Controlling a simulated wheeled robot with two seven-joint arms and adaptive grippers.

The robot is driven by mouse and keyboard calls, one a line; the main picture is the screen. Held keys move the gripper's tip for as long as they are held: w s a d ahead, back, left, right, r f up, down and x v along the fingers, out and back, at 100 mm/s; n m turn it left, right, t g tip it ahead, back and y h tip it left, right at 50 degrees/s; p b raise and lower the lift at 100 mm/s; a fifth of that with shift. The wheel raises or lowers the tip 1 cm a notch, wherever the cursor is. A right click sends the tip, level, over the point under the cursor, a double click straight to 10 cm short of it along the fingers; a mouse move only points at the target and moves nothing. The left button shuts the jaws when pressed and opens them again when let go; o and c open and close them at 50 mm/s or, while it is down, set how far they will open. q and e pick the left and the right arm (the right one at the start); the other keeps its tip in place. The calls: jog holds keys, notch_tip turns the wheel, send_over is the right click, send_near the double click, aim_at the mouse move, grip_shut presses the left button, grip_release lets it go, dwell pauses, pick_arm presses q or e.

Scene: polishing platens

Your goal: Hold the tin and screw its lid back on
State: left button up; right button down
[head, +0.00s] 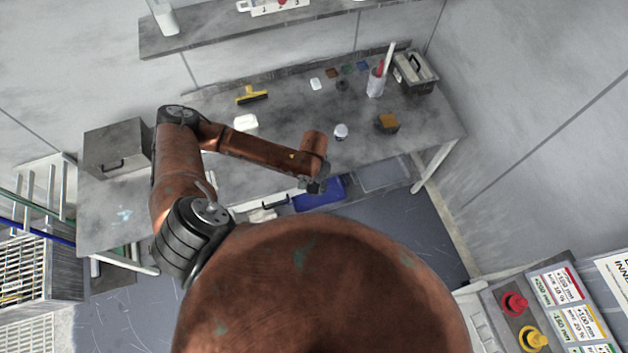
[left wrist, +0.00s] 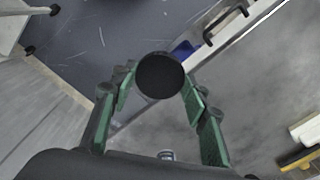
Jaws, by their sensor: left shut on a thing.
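My left gripper (head: 316,186) is over the front edge of the workbench in the head view. In the left wrist view its green-padded fingers stand on both sides of a dark round thing (left wrist: 160,76) and are shut on it. Only its flat black face shows, so I cannot tell whether it is the tin or the lid. A small round thing with a pale top (head: 341,130) stands on the bench just beyond my left gripper. A small dark round thing (head: 342,86) lies further back. Both are too small to identify. My right gripper is not in view.
On the workbench (head: 290,116) are a yellow-handled brush (head: 252,96), a white block (head: 245,122), a brown-and-yellow block (head: 387,123), a holder with upright tools (head: 376,84) and a grey bin (head: 413,72). A grey box (head: 117,147) stands at the left.

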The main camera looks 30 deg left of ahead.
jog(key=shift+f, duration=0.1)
